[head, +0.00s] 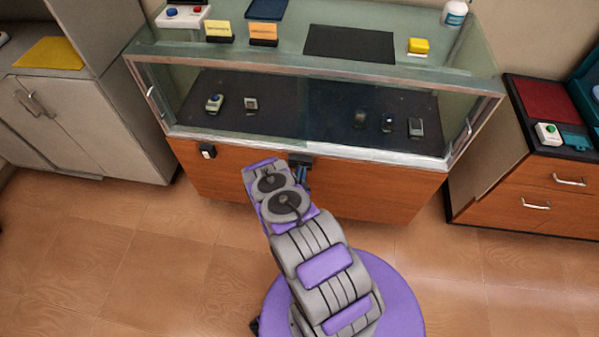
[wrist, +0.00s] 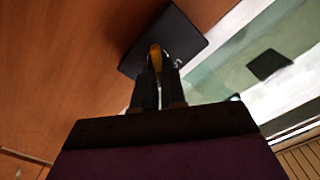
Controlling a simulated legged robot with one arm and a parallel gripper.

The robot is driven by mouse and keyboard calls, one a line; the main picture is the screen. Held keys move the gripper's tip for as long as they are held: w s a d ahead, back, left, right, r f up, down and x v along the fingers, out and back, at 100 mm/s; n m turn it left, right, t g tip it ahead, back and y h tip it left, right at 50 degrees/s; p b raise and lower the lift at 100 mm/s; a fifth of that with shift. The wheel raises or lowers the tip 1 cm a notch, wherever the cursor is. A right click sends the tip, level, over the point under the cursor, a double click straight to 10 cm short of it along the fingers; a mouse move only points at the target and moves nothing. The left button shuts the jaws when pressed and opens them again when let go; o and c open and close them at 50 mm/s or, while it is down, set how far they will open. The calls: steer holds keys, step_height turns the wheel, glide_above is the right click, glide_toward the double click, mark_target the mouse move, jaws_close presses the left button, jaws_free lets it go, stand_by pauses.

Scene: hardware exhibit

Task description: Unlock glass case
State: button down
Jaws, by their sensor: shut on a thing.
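The glass case (head: 315,70) stands ahead on a wooden base (head: 385,190). A black lock plate (head: 299,158) is on the upper front of the base, under the glass; it fills the upper middle of the wrist view (wrist: 185,38). My gripper (wrist: 158,75) is shut on a small yellow, key-like piece (wrist: 155,57), with its fingertips at the plate. In the head view my gripper (head: 302,174) is right below and in front of the plate. I cannot tell whether the piece is in the lock. The case looks closed.
A small black-and-white device (head: 208,151) is on the base's left front. Several small devices lie inside the case. Sticky notes (head: 263,34), a dark mat (head: 350,44) and a bottle (head: 455,13) are on top. Cabinets flank both sides; the floor (head: 130,240) in front is clear.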

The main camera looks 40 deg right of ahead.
steer(key=m, duration=0.3)
steer(key=f+m, duration=0.1)
steer(key=m, duration=0.3)
steer(key=s+m, duration=0.1)
steer(key=m, duration=0.2)
steer(key=shift+d+f+b, duration=0.15)
steer(key=shift+f+b, duration=0.1)
steer(key=shift+b, duration=0.15)
steer(key=shift+m, duration=0.3)
steer(key=c, duration=1.4)
jaws_free()
steer(key=shift+o, duration=1)
steer(key=shift+w+r, duration=0.1)
steer(key=shift+w, duration=0.05)
